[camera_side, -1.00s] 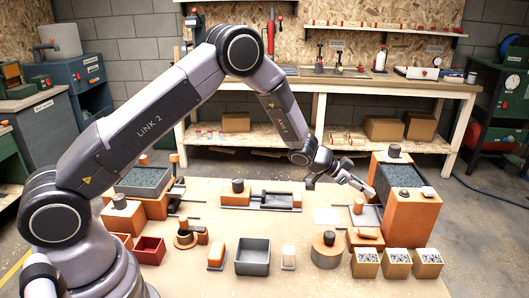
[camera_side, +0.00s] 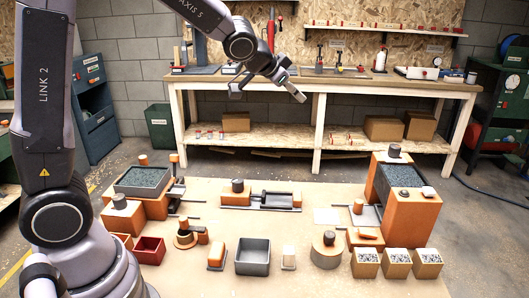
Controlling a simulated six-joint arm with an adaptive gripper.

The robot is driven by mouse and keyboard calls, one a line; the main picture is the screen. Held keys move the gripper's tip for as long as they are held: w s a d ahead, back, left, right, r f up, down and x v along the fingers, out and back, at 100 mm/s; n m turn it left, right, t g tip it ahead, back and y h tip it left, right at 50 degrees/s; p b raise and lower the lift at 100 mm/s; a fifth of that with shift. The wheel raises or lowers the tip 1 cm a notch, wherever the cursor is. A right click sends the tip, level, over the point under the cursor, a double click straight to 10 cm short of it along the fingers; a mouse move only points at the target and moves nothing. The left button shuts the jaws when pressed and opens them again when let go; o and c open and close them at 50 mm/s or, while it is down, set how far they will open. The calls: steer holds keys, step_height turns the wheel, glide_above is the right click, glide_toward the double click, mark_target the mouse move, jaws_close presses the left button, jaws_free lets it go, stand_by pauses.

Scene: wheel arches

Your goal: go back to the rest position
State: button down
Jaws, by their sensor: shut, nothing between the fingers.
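My gripper (camera_side: 268,94) is raised high above the work table, in front of the back workbench in the picture. It is shut, with nothing held. My arm stands upright at the left and reaches across the top of the view. The work table (camera_side: 330,284) lies well below my gripper, and nothing on it touches the gripper.
An orange hopper unit (camera_side: 412,212) with dark granules stands at the right, and another granule bin (camera_side: 143,180) at the left. A grey open box (camera_side: 252,258), a red box (camera_side: 149,250) and several small tan boxes (camera_side: 397,262) sit in front. The air above the table is clear.

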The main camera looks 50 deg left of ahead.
steer(key=s+a+r+n+g+y, duration=0.1)
steer(key=s+a+r, duration=0.1)
steer(key=s, duration=0.7)
steer(key=s+a+r+n+g+y, duration=0.1)
steer(key=s+a+r+n, duration=0.15)
steer(key=s, duration=0.55)
steer(key=s+d+f+g+h, duration=0.1)
steer(key=s+d+f+g, duration=0.1)
steer(key=s, duration=1.3)
steer(key=shift+s+f+h, duration=0.25)
steer(key=shift+f+h, duration=0.05)
steer(key=shift+f, duration=0.1)
